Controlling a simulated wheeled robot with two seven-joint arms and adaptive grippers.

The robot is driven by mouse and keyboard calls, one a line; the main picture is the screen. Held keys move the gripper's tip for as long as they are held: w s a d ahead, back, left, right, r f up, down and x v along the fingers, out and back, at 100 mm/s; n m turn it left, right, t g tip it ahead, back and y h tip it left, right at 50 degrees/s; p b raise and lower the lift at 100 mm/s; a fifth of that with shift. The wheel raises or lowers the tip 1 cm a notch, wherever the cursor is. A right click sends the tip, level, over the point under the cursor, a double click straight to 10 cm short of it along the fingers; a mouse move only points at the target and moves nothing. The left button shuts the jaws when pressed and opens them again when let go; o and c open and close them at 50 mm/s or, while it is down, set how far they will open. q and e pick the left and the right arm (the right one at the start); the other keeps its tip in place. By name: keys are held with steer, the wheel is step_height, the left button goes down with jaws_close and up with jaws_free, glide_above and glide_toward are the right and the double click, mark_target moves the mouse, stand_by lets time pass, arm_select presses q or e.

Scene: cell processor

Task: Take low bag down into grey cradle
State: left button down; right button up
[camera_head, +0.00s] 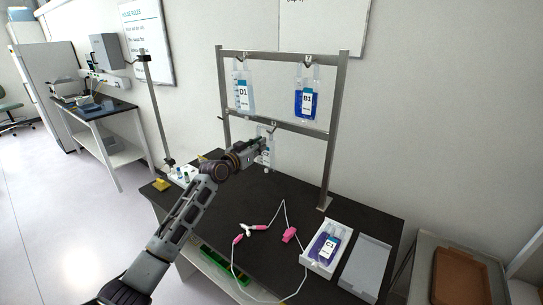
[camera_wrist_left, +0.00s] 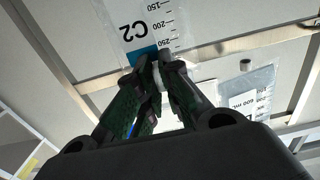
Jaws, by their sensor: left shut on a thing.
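The low bag (camera_head: 268,155) is a clear bag on the lower crossbar of the metal rack, partly hidden by my left gripper. In the left wrist view it is the clear bag marked C2 (camera_wrist_left: 138,28), with a blue patch and a printed scale. My left gripper (camera_head: 262,143) reaches it from the left and is shut on it; its fingers (camera_wrist_left: 160,65) meet at the bag's edge. A flat grey cradle (camera_head: 366,267) lies empty at the table's right front. My right gripper is not in view.
Bags D1 (camera_head: 242,93) and B1 (camera_head: 306,100) hang from the upper bar. A white tray (camera_head: 309,257) holds bag C1 (camera_head: 327,247) left of the cradle. Pink-clamped tubing (camera_head: 284,212) lies across the dark table (camera_head: 285,190). The right rack post (camera_head: 333,140) stands between.

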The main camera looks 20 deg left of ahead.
arm_select(q)
steer(key=shift+p+v, duration=0.6)
steer(key=shift+v, duration=2.35)
steer(key=shift+r, duration=0.1)
steer(key=shift+r, duration=0.1)
